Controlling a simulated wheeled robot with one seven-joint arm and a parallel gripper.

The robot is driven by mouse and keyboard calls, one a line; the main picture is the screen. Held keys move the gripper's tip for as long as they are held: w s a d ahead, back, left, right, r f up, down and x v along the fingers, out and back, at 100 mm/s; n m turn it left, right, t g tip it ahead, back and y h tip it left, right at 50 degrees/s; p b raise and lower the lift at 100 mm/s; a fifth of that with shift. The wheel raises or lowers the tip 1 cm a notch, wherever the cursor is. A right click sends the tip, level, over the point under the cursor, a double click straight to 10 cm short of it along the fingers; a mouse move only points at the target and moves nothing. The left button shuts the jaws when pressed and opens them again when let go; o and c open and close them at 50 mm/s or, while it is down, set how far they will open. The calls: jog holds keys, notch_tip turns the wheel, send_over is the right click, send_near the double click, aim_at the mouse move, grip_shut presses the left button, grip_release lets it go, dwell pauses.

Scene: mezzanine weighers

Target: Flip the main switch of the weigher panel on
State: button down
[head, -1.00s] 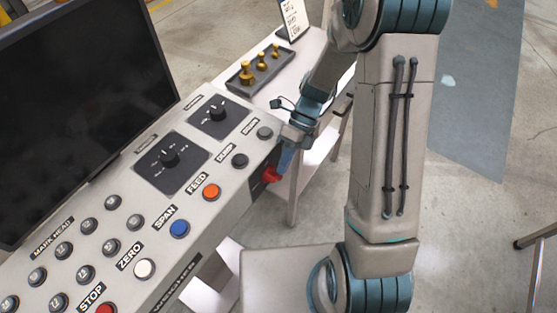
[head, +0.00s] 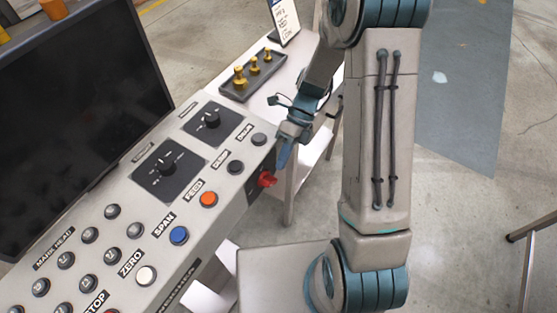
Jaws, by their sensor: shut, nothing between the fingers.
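The weigher panel (head: 215,220) runs from the lower left toward the middle, with a dark screen behind its buttons. A red switch (head: 267,180) sits on a dark plate at the panel's right end face; I take it for the main switch, but its position is too small to read. My gripper (head: 284,160) is shut and empty, pointing down just above and to the right of the red switch. I cannot tell whether the fingertips touch it.
Buttons marked FEED (head: 208,199), SPAN (head: 179,235) and ZERO (head: 146,275) line the panel's near edge, with two black dials (head: 209,121) behind. A side table holds a tray (head: 238,93) of brass weights and a sign (head: 283,18).

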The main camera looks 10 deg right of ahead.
jog(key=b+v, duration=0.1)
jog(key=v, duration=1)
jog(key=shift+w+d+f, duration=0.3)
jog(key=shift+w+d, duration=0.1)
jog(key=shift+w, duration=0.05)
jog(key=s+d+r+n+t+h, duration=0.2)
jog(key=s+r+n+t, duration=0.3)
jog(key=n, duration=0.7)
jog(key=s+d+r+n+t+h, duration=0.1)
jog(key=s+r+n+t+h, duration=0.2)
jog(key=s+n, duration=0.7)
notch_tip(320, 180, up, 4)
jog(key=n+t, duration=0.2)
jog(key=n, duration=0.1)
jog(key=shift+s+d+n, duration=0.3)
jog(key=shift+d, duration=0.1)
jog(key=shift+f, duration=0.1)
